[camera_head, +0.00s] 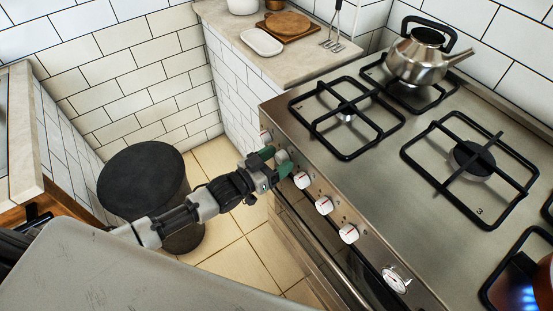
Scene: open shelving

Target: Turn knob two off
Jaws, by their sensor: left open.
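A stainless stove (372,177) has a row of white knobs along its front panel. My left gripper (275,161) reaches in from the left with its green fingers open at the second knob from the far end (281,155). The fingers partly cover that knob, and I cannot tell whether they touch it. The far-end knob (265,136) is just beyond the gripper. The other knobs, a third (301,180), one after it (324,205) and a nearer one (348,233), show clear of the gripper. My right gripper is not in view.
A steel kettle (417,60) stands on the back burner. A blue flame (525,297) burns at the lower right beside a reddish-brown pot (544,284). A round dial (396,279) is at the panel's near end. A black-topped bin (143,178) stands on the floor behind my arm.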

